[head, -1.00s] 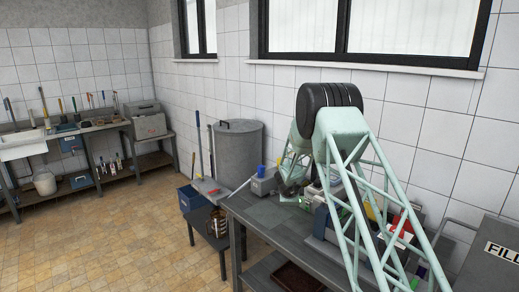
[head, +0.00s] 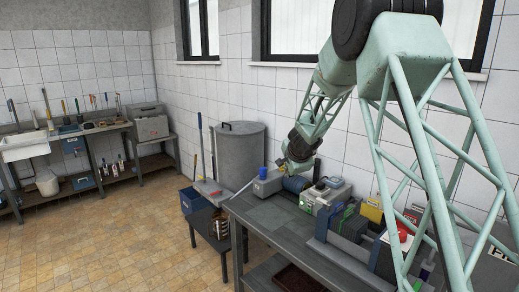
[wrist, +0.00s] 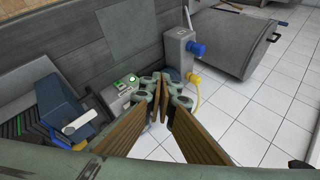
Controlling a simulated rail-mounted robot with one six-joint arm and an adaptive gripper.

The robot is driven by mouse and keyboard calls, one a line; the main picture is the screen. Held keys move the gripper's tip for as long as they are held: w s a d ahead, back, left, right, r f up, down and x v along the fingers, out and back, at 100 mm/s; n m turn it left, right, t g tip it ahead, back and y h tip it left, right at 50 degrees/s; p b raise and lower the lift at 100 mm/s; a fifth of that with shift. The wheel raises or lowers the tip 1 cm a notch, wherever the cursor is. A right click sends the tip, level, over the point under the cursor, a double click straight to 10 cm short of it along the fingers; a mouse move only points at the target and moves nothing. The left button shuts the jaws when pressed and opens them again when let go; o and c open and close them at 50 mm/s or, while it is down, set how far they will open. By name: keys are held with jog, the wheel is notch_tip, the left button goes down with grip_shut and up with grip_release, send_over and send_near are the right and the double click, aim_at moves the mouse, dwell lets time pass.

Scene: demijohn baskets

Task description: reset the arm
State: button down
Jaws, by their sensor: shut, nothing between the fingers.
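My gripper (wrist: 160,108) shows in the wrist view with its two brown, slatted fingers close together and nothing between them. In the head view my gripper (head: 284,164) is small and partly hidden, at the end of my pale green arm above the back of the workbench. It is held in the air, apart from the grey box with a blue knob (wrist: 177,55). No object hangs from it.
The dark workbench (head: 262,216) carries a green-and-white device (head: 325,196) and several boxes. A large grey lidded drum (head: 240,158) stands behind a low bench holding a brown jug (head: 218,224). The tiled floor (head: 130,230) at left is clear.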

jog(key=s+a+r+n+y, duration=0.2)
jog(key=s+r+n, duration=0.3)
jog(key=s+r, duration=1)
jog(key=s+d+r+n+g, duration=0.1)
jog(key=s+r+n, duration=0.15)
jog(key=s, duration=1.15)
jog(key=s+r+n+g, duration=0.2)
jog(key=s+r, duration=0.2)
jog(key=s, duration=1)
jog(key=s+d+f+n+h, duration=0.1)
jog(key=s+d, duration=0.2)
jog(key=s, duration=0.8)
jog(key=s+d+f+n+g, duration=0.1)
jog(key=s+d+f+n, duration=0.1)
jog(key=s, duration=1)
jog(key=s+d+f+n+g+h+b, duration=0.1)
jog(key=s+d, duration=0.3)
jog(key=s, duration=0.7)
jog(key=shift+s+d+f+n+h, duration=0.2)
jog(key=shift+s+f+n+h, duration=0.1)
jog(key=shift+s+f+n, duration=0.2)
jog(key=shift+w, duration=0.15)
jog(key=shift+r, duration=0.1)
notch_tip(320, 180, up, 5)
jog(key=p, duration=0.5)
jog(key=shift+r, duration=0.1)
